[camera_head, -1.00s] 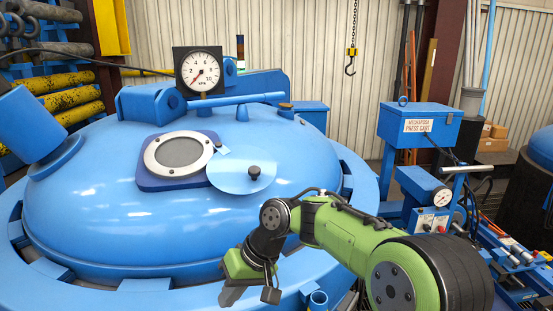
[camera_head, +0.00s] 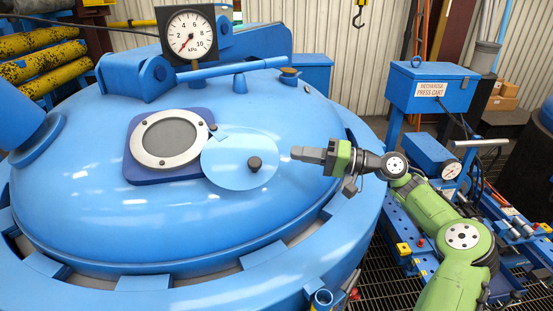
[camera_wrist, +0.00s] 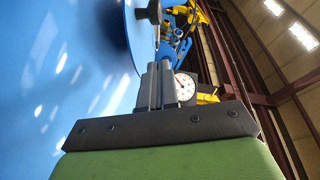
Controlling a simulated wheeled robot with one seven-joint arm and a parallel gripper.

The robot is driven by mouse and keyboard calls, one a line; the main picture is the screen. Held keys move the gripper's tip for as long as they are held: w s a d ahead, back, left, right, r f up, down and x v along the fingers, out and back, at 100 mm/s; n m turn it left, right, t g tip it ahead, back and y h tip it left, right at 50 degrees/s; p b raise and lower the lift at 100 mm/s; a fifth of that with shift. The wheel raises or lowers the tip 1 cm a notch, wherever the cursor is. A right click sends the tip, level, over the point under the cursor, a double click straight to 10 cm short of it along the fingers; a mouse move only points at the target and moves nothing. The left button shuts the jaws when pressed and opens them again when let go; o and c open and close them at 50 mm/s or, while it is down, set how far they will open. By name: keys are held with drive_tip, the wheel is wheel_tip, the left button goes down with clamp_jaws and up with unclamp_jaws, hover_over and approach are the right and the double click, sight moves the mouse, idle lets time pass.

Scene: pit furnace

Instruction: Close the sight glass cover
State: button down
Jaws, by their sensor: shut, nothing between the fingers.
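The sight glass (camera_head: 167,140) is a round grey window in a pale ring on a dark blue square plate, on top of the blue domed lid. Its cover (camera_head: 228,162), a light blue disc with a black knob (camera_head: 254,163), is swung to the right, leaving the glass almost fully exposed. My gripper (camera_head: 294,153) is shut and empty, pointing left, a short way right of the knob and apart from it. In the wrist view my shut fingers (camera_wrist: 155,87) point towards the black knob (camera_wrist: 150,12), whose top edge is cut off.
A pressure gauge (camera_head: 189,34) stands behind the sight glass. A long blue bar (camera_head: 235,70) runs across the lid's back. A blue press cart (camera_head: 432,86) stands at the right. The lid's front surface is clear.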

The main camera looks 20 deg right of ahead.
sight(275, 161)
drive_tip(key=a, duration=0.6)
drive_tip(key=shift+w+a+f, duration=0.2)
drive_tip(key=shift+a+f, duration=0.05)
drive_tip(key=shift+f, duration=0.15)
drive_tip(key=shift+a+f, duration=0.1)
drive_tip(key=shift+a, duration=0.05)
